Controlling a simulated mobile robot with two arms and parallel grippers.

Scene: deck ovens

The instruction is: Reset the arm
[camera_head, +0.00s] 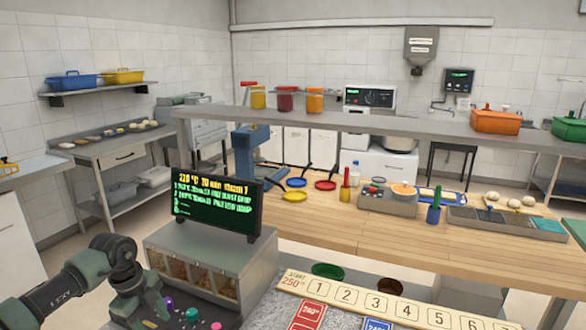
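My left arm comes in from the lower left, dark green and black, bent at a joint and pointing down. The end of it, my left gripper (148,316), is at the bottom edge of the head view, low over a dark surface with small coloured pieces. Its fingers are small and partly cut off, so I cannot tell whether they are open or shut. I see nothing clearly held in it. My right arm and gripper are not in view.
A grey bin unit (222,247) with a screen (217,207) on top stands just right of the arm. A purple piece (168,303) lies near the gripper. A numbered board (397,304) and red card (307,316) lie right. A wooden counter (470,240) stands beyond.

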